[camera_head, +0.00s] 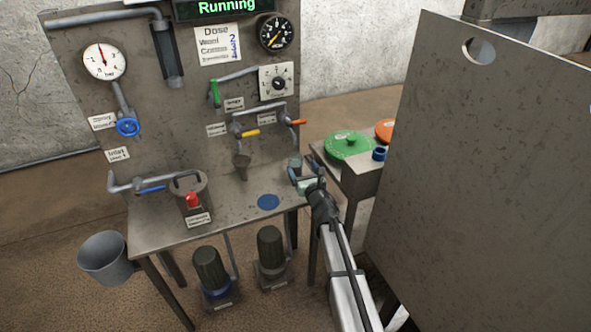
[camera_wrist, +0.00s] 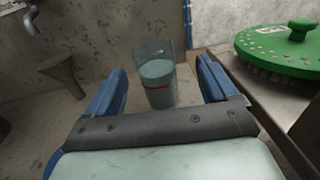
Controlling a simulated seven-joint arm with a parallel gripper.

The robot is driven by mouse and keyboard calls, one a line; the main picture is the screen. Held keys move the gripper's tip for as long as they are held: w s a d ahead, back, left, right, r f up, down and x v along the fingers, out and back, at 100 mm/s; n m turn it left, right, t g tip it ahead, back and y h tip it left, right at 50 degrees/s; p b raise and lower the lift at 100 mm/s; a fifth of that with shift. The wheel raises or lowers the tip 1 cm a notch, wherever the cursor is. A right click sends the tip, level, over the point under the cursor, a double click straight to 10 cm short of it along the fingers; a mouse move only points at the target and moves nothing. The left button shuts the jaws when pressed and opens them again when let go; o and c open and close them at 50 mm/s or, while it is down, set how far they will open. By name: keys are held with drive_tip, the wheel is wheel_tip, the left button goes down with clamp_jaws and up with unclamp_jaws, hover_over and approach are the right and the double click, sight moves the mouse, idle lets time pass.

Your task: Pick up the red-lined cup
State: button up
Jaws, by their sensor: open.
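The red-lined cup (camera_wrist: 157,78) is a clear cup with a red line around its side and greyish contents up to about that line. It stands upright on the metal bench (camera_wrist: 135,108). In the wrist view it is ahead of my gripper (camera_wrist: 160,88), between the two blue fingers, with a gap on each side. My gripper is open and empty. In the head view the cup (camera_head: 296,160) shows small at the right end of the bench (camera_head: 235,205), just beyond my gripper (camera_head: 302,181), partly hidden by it.
A green round brush (camera_head: 348,145) and a blue ring (camera_head: 380,154) are on the side stand to the right. A funnel (camera_head: 242,163) is left of the cup. A blue disc (camera_head: 268,202) lies on the bench. A large metal panel (camera_head: 480,170) stands right of my arm.

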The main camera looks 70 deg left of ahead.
sight(298, 164)
drive_tip(key=shift+s+a+r, duration=0.1)
drive_tip(key=shift+a, duration=1.4)
drive_tip(key=shift+s+a+r, duration=0.1)
drive_tip(key=shift+a, duration=1.4)
drive_tip(key=shift+c, duration=0.3)
drive_tip(key=c, duration=1.2)
